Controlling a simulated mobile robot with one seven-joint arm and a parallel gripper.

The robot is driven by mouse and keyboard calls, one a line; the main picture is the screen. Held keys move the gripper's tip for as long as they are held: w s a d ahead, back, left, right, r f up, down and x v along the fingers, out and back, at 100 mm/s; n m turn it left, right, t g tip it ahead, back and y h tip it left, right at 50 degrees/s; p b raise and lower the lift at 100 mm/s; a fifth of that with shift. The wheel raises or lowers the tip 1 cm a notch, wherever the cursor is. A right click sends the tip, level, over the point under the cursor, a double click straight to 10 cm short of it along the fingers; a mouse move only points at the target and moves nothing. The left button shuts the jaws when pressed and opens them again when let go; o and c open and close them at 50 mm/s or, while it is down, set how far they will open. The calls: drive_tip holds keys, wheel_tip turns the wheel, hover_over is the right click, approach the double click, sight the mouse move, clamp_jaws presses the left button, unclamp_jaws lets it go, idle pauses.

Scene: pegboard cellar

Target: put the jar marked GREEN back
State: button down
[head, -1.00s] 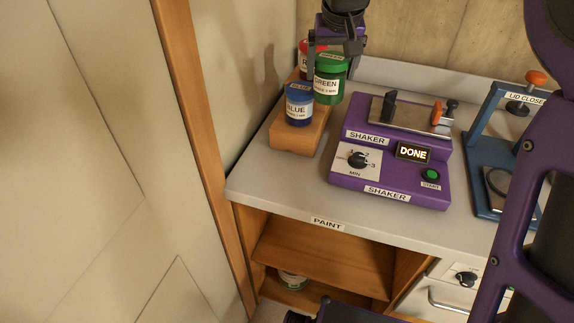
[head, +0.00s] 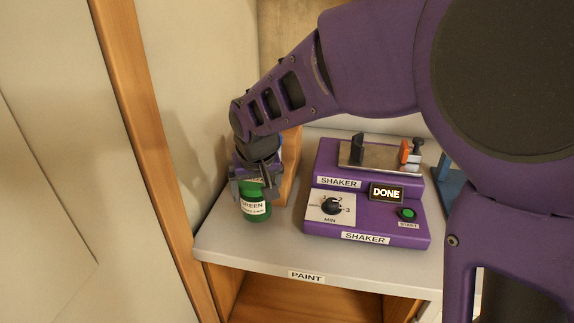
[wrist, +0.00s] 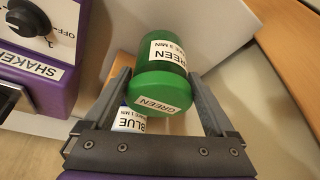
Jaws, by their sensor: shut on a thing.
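My gripper (head: 251,190) is shut on the green jar (head: 256,206), whose label reads GREEN. It holds the jar roughly upright at the left of the grey counter, in front of the wooden rack (head: 290,176). I cannot tell whether the jar touches the counter. In the wrist view the green jar (wrist: 165,82) sits between both fingers, its green lid facing the camera. The blue jar (wrist: 136,119) shows partly behind my gripper there. My arm and gripper hide most of the rack in the head view, and the red jar is not visible.
The purple shaker (head: 365,222) stands right of the rack, its display reading DONE and its clamp plate empty. The counter (head: 240,245) is marked PAINT and is bare at its front left. A wooden post (head: 150,130) and wall are close on the left. A blue stand (head: 450,178) is mostly hidden.

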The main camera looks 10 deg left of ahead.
drive_tip(key=shift+f, duration=1.25)
drive_tip(key=shift+f, duration=0.1)
drive_tip(key=shift+f+b, duration=0.15)
drive_tip(key=shift+b, duration=0.2)
unclamp_jaws()
drive_tip(key=shift+r+p, duration=0.3)
drive_tip(key=shift+r, duration=0.15)
drive_tip(key=p+v, duration=0.1)
drive_tip(key=v, duration=1)
drive_tip(key=shift+s+r+p, duration=0.25)
drive_tip(key=shift+r+p, duration=0.1)
